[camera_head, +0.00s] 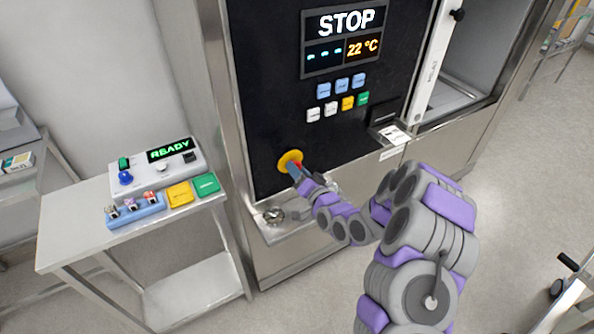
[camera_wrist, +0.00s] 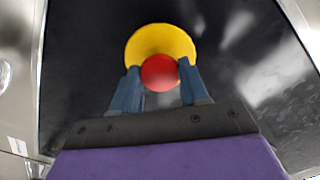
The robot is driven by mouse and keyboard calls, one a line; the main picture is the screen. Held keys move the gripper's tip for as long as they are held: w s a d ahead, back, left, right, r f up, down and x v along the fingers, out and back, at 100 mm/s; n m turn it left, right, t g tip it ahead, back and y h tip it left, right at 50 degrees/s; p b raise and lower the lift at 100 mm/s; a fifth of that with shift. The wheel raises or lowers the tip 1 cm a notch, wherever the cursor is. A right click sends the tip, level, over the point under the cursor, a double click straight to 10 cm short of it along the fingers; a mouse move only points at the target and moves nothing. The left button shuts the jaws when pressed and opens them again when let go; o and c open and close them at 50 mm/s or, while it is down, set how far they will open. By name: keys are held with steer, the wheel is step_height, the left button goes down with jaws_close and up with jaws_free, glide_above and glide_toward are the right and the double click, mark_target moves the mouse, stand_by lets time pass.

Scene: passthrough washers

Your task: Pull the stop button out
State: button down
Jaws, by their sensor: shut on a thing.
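The stop button is a red knob (camera_wrist: 159,71) on a round yellow base (camera_wrist: 160,39), low on the washer's black front panel (camera_head: 262,95). In the head view the yellow base (camera_head: 289,158) shows just beyond the fingertips, and the red knob is mostly hidden by them. My gripper (camera_wrist: 160,82) has one blue finger on each side of the red knob and is shut on it. In the head view my gripper (camera_head: 297,170) reaches the button from the lower right. The display (camera_head: 346,23) above reads STOP and 22 °C.
Coloured buttons (camera_head: 341,97) sit above the stop button. A metal ledge (camera_head: 285,228) juts out below it. A steel side table (camera_head: 75,243) on the left holds a READY box (camera_head: 158,172). Open floor (camera_head: 510,185) lies to the right.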

steer(key=shift+s+d, duration=0.2)
steer(key=c, duration=1)
jaws_free()
steer(key=shift+f, duration=0.1)
steer(key=shift+c, duration=0.2)
steer(key=o, duration=0.5)
steer(key=shift+d, duration=0.2)
steer(key=shift+s, duration=0.1)
steer(key=p+v, duration=0.7)
steer(key=v, duration=1)
steer(key=shift+d, duration=0.2)
